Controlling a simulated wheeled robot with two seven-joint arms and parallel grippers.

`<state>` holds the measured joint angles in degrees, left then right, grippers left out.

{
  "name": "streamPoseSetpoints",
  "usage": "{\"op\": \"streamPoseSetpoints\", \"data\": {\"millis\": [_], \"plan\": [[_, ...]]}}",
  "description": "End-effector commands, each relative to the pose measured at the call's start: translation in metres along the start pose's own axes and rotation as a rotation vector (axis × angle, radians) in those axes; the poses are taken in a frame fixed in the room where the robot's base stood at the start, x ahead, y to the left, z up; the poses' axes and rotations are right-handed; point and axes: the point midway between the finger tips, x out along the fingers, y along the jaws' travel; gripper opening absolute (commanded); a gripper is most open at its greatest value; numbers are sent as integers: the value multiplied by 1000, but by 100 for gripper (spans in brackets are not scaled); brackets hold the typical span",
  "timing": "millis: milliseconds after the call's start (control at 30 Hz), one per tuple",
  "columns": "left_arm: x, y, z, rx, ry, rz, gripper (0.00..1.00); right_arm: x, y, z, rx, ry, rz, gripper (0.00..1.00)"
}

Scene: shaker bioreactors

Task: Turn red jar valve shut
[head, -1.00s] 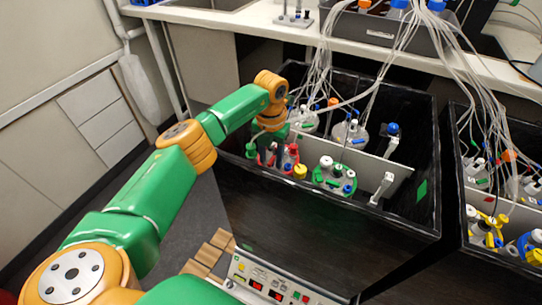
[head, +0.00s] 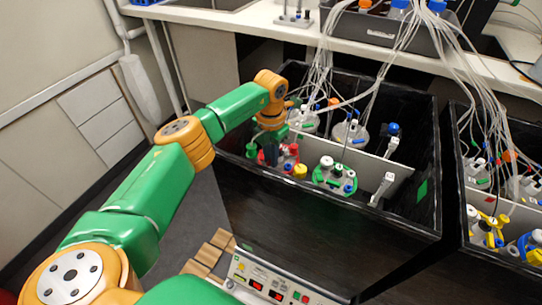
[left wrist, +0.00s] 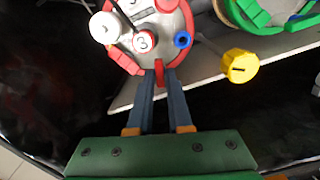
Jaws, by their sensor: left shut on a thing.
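The red jar (head: 289,156) stands in the front left part of the black shaker box, its lid ringed in red. In the left wrist view the jar's lid (left wrist: 122,46) fills the top middle, with a red cap marked 3 and a white cap on it. My left gripper (head: 269,154) reaches down at the jar's left side. In the left wrist view my left gripper (left wrist: 160,80) has its two fingers on either side of the red valve handle (left wrist: 159,73) at the lid's edge and is shut on it. The handle points toward the palm. My right gripper is not in view.
A green-ringed jar (head: 336,177) stands to the right of the red jar, with a yellow knob (head: 300,171) between them. A grey divider (head: 352,157) crosses the box. Tubes (head: 392,60) hang from above. The box's front wall (head: 310,215) is close.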

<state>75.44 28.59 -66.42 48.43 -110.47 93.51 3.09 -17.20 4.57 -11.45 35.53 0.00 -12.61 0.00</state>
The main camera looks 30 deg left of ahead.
Motion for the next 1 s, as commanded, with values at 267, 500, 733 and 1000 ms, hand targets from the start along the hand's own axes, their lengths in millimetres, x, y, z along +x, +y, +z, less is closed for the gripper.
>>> {"op": "streamPoseSetpoints", "data": {"millis": [267,500,733,1000], "plan": [[0,1,0,259,-2,1,0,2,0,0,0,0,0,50],[0,2,1,487,-3,1,0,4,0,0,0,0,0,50],[0,3,1,706,-2,1,0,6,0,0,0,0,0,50],[0,3,2,951,-1,1,0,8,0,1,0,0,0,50]]}}
